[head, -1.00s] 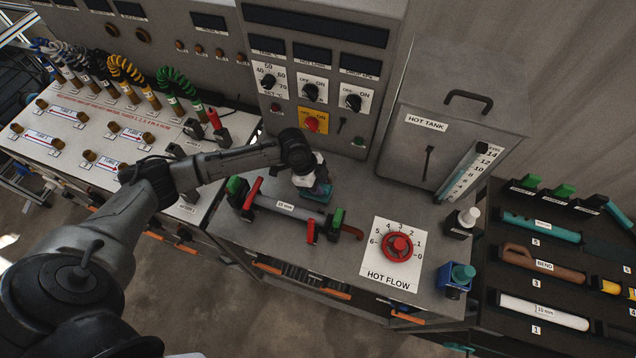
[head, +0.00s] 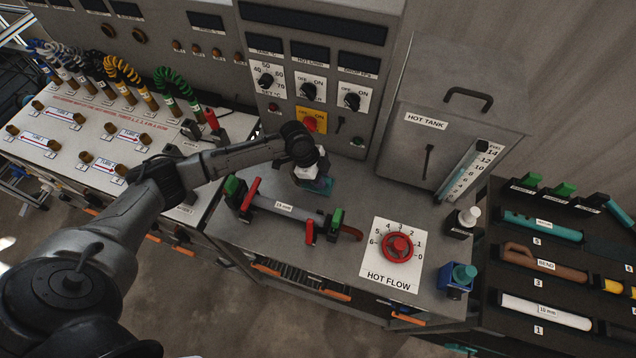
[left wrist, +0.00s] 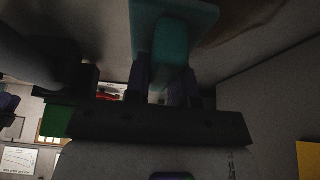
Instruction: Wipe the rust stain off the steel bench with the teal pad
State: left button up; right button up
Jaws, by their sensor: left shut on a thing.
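My left gripper (head: 312,176) is shut on the teal pad (head: 320,187) above the steel bench (head: 345,190), behind the clamped pipe. In the left wrist view the pad (left wrist: 176,38) sits between the two dark fingers (left wrist: 168,85), its broad face turned away from the gripper. The pad is at or very close to the bench top; I cannot tell whether it touches. A dark brownish patch (left wrist: 232,22) shows beside the pad in the left wrist view and looks like the rust stain. In the head view the arm and gripper hide that spot. My right gripper is not in view.
A pipe (head: 284,209) in red and green clamps lies in front of the pad. The red hot flow valve (head: 397,246) is at the right. The control panel (head: 313,95) rises behind, and the hot tank (head: 440,130) stands at the back right.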

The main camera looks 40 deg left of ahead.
pick_arm(q)
jog(key=shift+w+a+f+b, duration=0.1)
jog(key=shift+w+a+b, duration=0.2)
jog(key=shift+w, duration=0.4)
jog(key=shift+w+a+f+b, duration=0.1)
jog(key=shift+w+a+b, duration=0.2)
jog(key=shift+w, duration=0.35)
jog(key=shift+w+a+b, duration=0.25)
jog(key=shift+w+b, duration=0.1)
jog(key=shift+w, duration=0.35)
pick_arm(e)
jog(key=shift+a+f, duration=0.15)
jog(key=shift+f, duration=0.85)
